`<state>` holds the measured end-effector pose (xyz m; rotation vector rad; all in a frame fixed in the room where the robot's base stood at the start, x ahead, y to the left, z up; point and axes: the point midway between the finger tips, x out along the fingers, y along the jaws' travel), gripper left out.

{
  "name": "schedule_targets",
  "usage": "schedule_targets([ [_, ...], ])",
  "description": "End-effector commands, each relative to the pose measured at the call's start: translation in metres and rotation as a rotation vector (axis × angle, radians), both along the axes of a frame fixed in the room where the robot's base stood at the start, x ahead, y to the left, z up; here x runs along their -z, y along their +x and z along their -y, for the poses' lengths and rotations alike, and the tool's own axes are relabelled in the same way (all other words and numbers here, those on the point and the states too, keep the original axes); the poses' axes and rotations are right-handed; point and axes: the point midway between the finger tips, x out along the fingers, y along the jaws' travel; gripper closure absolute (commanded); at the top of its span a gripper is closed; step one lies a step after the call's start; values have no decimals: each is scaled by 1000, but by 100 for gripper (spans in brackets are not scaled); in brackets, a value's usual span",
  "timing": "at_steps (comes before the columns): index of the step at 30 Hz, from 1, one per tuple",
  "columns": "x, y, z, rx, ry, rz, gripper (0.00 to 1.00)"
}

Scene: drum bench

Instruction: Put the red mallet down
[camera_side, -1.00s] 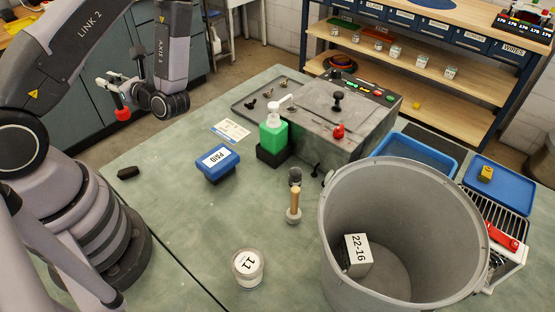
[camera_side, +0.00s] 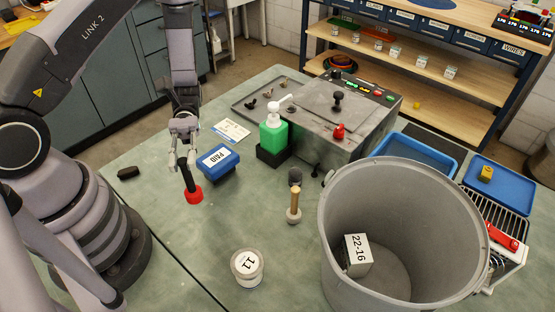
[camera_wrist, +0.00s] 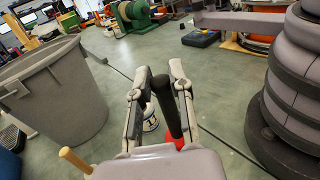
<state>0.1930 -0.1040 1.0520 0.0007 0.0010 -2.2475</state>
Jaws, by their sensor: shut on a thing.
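The red mallet (camera_side: 194,194) has a round red head and a black handle. My gripper (camera_side: 180,155) is shut on the handle and points down over the bench, left of the blue PAID box. The mallet hangs head down, slightly tilted. Its head is close to the bench top; I cannot tell whether it touches. In the wrist view the black handle (camera_wrist: 165,105) stands between the two fingers (camera_wrist: 160,85), and the red head shows partly below, mostly hidden by my gripper.
The blue PAID box (camera_side: 218,164) is just right of the mallet. The bench in front of the mallet is clear.

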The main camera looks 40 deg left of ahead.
Motion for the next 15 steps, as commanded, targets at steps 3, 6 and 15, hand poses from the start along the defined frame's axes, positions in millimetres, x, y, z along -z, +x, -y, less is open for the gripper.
schedule_targets([
  [3, 10, 26, 28, -160, -1, -3, 100],
  [6, 16, 44, 43, -263, -2, -2, 100],
  [15, 49, 62, 55, -364, -1, -5, 100],
])
